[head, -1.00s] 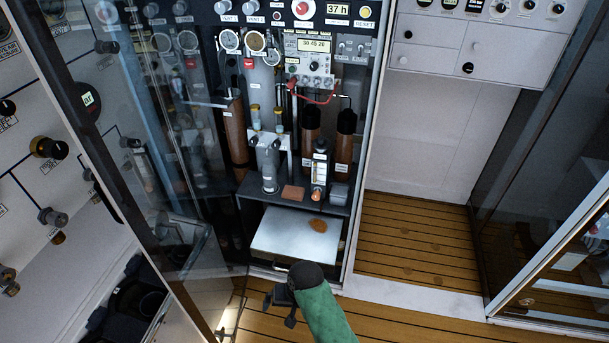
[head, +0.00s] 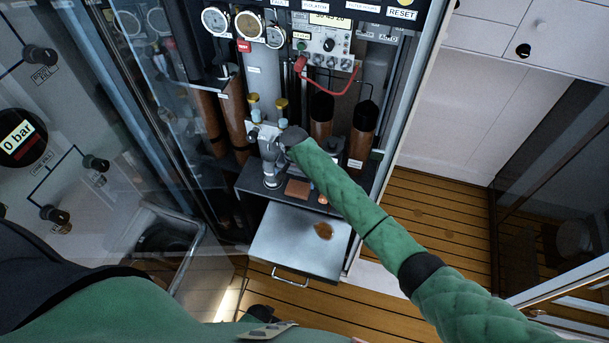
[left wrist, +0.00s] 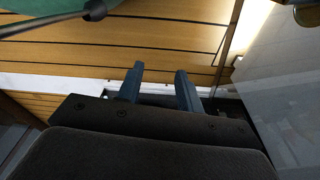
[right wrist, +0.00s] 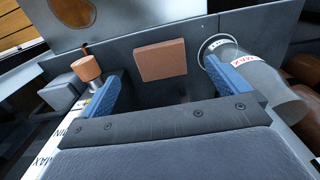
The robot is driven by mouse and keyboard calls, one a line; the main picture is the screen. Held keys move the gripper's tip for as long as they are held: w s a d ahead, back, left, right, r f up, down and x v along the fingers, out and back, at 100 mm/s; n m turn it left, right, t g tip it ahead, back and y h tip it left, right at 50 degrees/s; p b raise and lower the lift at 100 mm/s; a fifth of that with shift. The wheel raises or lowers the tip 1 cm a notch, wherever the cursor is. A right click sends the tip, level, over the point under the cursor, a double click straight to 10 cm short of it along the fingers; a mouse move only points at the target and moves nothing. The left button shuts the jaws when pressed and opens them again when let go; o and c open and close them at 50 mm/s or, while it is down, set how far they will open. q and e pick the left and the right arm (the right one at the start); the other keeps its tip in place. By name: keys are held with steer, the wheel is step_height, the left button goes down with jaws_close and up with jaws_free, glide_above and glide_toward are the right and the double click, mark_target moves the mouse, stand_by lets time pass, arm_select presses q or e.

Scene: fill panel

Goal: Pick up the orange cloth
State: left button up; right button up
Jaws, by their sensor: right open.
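The orange cloth (head: 298,188) is a small flat brownish-orange square on the grey shelf above the drawer. In the right wrist view the cloth (right wrist: 160,60) lies ahead, between the two blue fingertips and beyond them. My right gripper (right wrist: 161,74) is open and empty, with nothing between its fingers. In the head view my right gripper (head: 284,146) is over the shelf, above and slightly left of the cloth. My left gripper (left wrist: 159,68) is open and empty, over the wooden floor in the left wrist view.
The metal drawer (head: 275,243) below is pulled out, with an orange-brown stain (head: 323,230) on its top. A clear cylinder (right wrist: 255,80) stands right of the cloth in the right wrist view; an orange-topped fitting (right wrist: 86,68) is left. Open glass doors flank the cabinet.

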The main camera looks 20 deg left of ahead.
mark_target(297, 191)
steer(key=shift+w, duration=0.2)
steer(key=shift+f+p, duration=0.5)
steer(key=shift+f, duration=0.75)
step_height(297, 191, down, 4)
steer(key=shift+s+p, duration=0.1)
steer(key=shift+p, duration=0.9)
steer(key=shift+f, duration=0.5)
arm_select(q)
steer(key=s+a+f, duration=0.2)
steer(key=s+f, duration=0.1)
steer(key=f, duration=0.2)
steer(key=shift+a+t, duration=0.3)
steer(key=shift+a, duration=0.1)
arm_select(e)
steer(key=c, duration=0.9)
